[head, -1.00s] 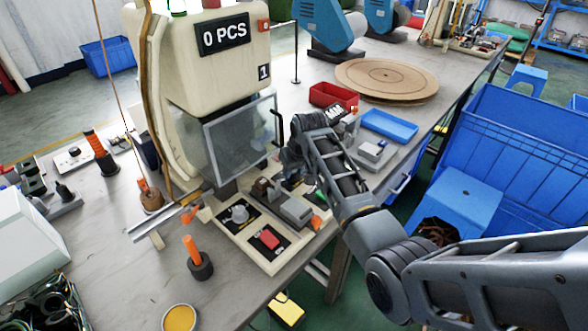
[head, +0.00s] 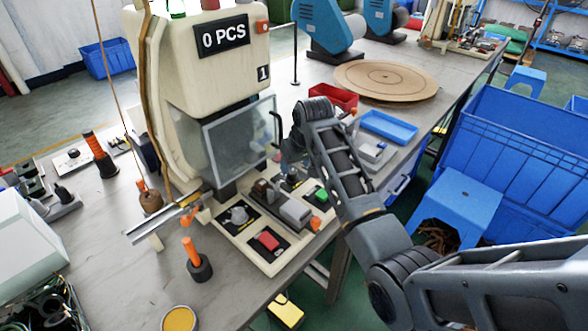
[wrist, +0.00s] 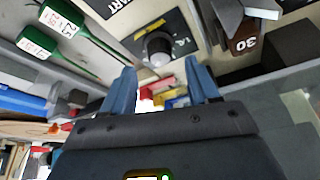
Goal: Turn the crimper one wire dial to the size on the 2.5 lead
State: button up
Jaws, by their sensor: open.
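The wire dial (wrist: 157,48) is a dark round knob on a black plate with a yellow label, at the top middle of the wrist view. In the head view it is small, at the back of the control panel (head: 234,228), partly shadowed. My gripper (wrist: 161,68) is open, its two blue fingers apart and empty; the dial appears just beyond the fingertips. I cannot tell the exact gap. In the head view the gripper hangs above the panel's back, mostly hidden by my arm. Two green leads with white tags (wrist: 62,20) lie at the upper left; one tag seems to read 2.5.
The crimper (head: 215,80) with its clear guard (head: 240,140) stands left of my arm. The panel carries a grey knob (head: 238,213), a red button (head: 268,241) and a green button (head: 321,195).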

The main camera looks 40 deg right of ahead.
jog(key=shift+v, duration=1.6)
